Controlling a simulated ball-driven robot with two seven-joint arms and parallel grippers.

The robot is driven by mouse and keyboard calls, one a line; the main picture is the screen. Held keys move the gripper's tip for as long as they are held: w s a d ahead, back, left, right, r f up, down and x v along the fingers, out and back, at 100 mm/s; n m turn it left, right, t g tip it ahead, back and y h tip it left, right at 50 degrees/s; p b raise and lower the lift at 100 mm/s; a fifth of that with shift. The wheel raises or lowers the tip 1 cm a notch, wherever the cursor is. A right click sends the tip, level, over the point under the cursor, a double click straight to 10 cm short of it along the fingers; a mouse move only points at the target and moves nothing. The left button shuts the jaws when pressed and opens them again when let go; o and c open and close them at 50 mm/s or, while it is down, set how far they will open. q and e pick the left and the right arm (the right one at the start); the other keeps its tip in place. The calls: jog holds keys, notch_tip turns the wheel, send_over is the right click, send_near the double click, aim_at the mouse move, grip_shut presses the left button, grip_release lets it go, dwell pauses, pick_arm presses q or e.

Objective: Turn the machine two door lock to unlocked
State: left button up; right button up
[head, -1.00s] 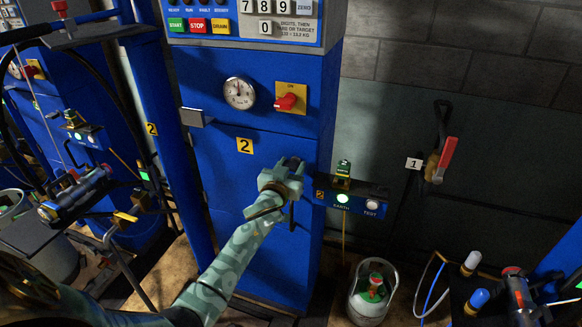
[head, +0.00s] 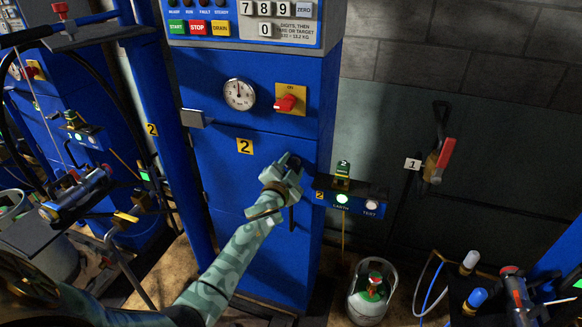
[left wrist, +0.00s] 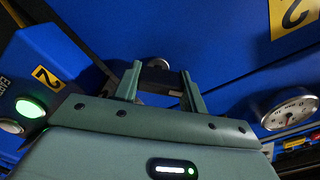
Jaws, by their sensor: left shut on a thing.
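Machine two (head: 245,220) is the tall blue cabinet with a yellow "2" label (head: 245,146) on its door. My left gripper (head: 292,162) is at the right part of this door, just right of and below the label. In the left wrist view its two fingers (left wrist: 160,78) stand on either side of a small dark piece, the door lock (left wrist: 157,82), against the blue panel. The gripper is shut on it. In the head view the gripper hides the lock, and I cannot read its setting. My right gripper is not in view.
A gauge (head: 239,94) and a red switch on a yellow plate (head: 290,99) sit above the door. A dark upright handle (head: 291,219) is below my gripper. An earth and test box (head: 350,199) is to the right. A gas cylinder (head: 371,292) stands on the floor.

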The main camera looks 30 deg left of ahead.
pick_arm(q)
jog(key=m, duration=0.4)
jog(key=shift+m, duration=0.3)
jog(key=m, duration=0.4)
jog(key=shift+d+f, duration=0.1)
jog(key=shift+d, duration=0.05)
jog(key=shift+m, duration=0.3)
jog(key=o, duration=1)
jog(key=shift+s, duration=0.3)
jog(key=p+v, duration=0.2)
jog(key=v, duration=1.3)
jog(key=shift+s, duration=0.35)
